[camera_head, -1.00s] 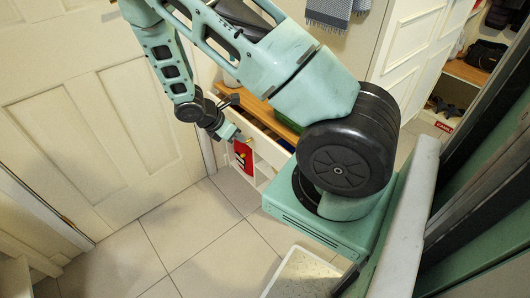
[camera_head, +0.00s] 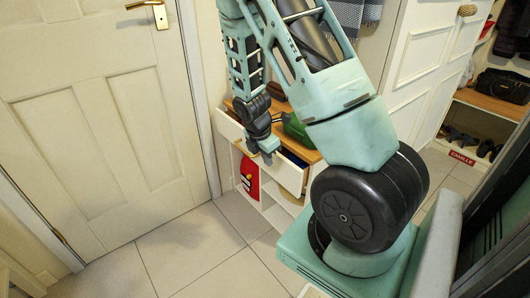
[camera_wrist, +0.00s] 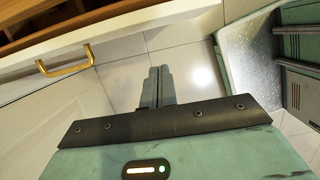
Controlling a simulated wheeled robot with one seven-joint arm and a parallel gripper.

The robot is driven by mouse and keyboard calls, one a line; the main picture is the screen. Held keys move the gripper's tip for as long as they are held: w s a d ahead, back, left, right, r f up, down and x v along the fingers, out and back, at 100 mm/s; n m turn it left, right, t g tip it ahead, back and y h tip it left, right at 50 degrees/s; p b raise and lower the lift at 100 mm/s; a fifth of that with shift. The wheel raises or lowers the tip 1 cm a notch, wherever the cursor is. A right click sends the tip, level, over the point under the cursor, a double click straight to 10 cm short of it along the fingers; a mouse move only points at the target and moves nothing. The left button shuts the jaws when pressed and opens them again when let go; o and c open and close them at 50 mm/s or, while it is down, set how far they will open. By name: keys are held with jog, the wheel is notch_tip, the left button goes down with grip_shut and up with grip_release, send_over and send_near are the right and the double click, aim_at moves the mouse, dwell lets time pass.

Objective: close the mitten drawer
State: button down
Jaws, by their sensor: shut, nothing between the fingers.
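A white drawer (camera_head: 289,176) stands pulled out from the wood-topped cubby unit in the head view. In the wrist view its white front (camera_wrist: 130,32) runs across the upper left, with a brass handle (camera_wrist: 65,63) and the wooden inside behind it. My gripper (camera_head: 268,155) is at the drawer front in the head view, partly overlapping it. In the wrist view my gripper's fingers (camera_wrist: 157,85) are together and empty, over the floor just outside the front and right of the handle. Contact cannot be told. No label identifying the drawer's contents is readable.
A red item (camera_head: 249,178) is in the cubby below. A green object (camera_head: 296,128) stands on the wooden top. A panelled door (camera_head: 95,110) is at the left. Open floor (camera_head: 190,240) lies in front of the unit. Shoe shelves (camera_head: 470,130) are at the right.

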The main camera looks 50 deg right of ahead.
aim_at(279, 157)
jog(key=shift+s+d+f+b, duration=0.2)
jog(key=shift+d+f, duration=0.2)
jog(key=shift+d, duration=0.35)
jog(key=shift+s+d+f+b, duration=0.15)
jog(key=shift+d+f, duration=0.25)
jog(key=shift+d, duration=0.3)
jog(key=shift+s+d+f+b, duration=0.2)
jog(key=shift+d+f, duration=0.2)
jog(key=shift+d, duration=0.35)
jog(key=shift+d+r, duration=0.1)
jog(key=shift+d, duration=0.15)
jog(key=shift+s+d+p, duration=0.3)
jog(key=shift+d+p, duration=0.15)
jog(key=shift+d, duration=0.65)
jog(key=shift+s+d+p, duration=0.25)
jog(key=shift+d+p, duration=0.2)
jog(key=shift+d, duration=0.6)
